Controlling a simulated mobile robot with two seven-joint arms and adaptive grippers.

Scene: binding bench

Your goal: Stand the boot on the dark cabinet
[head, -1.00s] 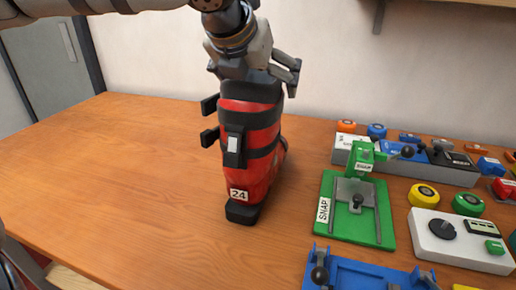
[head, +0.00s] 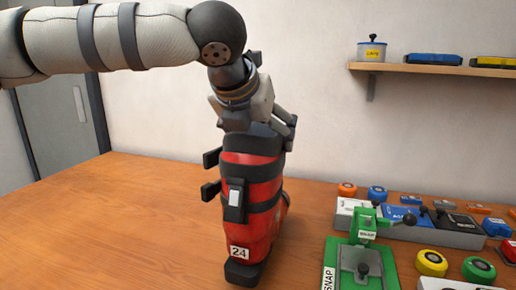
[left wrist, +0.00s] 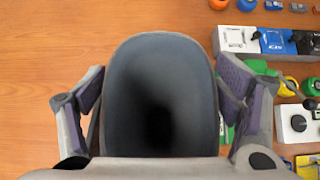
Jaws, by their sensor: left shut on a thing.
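The boot (head: 262,192) is red with black straps and a black sole, and a label "24" near its toe. It is upright over the wooden bench in the head view. I cannot tell whether its sole touches the bench. My left gripper (head: 255,128) is shut on the boot's upper rim from above. In the left wrist view, its fingers (left wrist: 160,115) lie on either side of the boot's dark opening (left wrist: 160,70). My right gripper is out of view. I cannot identify a dark cabinet; a grey panel with a handle (head: 60,120) stands at the back left.
A green press marked SNAP (head: 358,262) stands right of the boot. Several coloured buttons and control boxes (head: 445,233) fill the bench's right side. A wall shelf (head: 430,70) holds a pot (head: 371,50) and flat cases. The bench (head: 110,225) is clear on the left.

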